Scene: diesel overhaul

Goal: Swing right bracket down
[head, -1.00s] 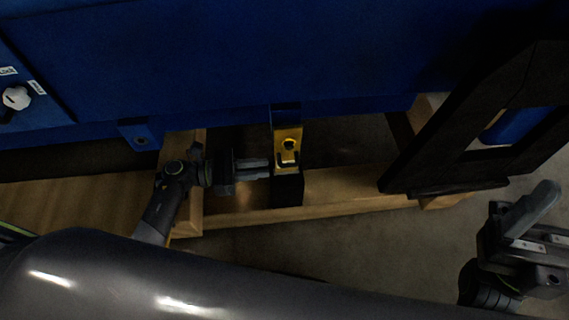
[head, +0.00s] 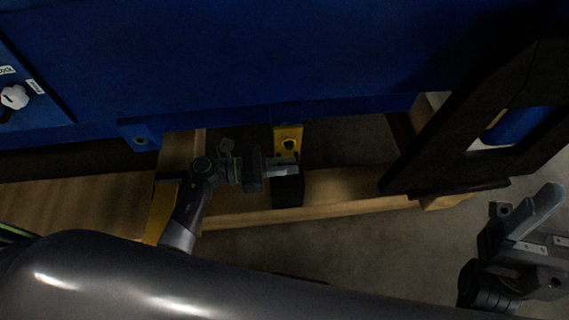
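A yellow bracket (head: 288,135) with a dark round hole hangs below the lower edge of the blue engine housing (head: 250,60), in the middle of the head view. A black block (head: 288,191) shows below it. My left gripper (head: 286,168) reaches in from the left and its fingers lie across the lower part of the bracket, hiding it. I cannot tell whether they touch it or how far apart they are. My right gripper (head: 535,225) is at the right edge, well away from the bracket, with nothing seen in it; its opening is unclear.
A wooden frame (head: 340,188) runs below the housing. A dark slotted support (head: 440,150) stands to the right. A yellow strip (head: 161,212) shows beside my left arm. A small blue lug (head: 140,138) sits at the left. Bare floor (head: 340,235) lies in front.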

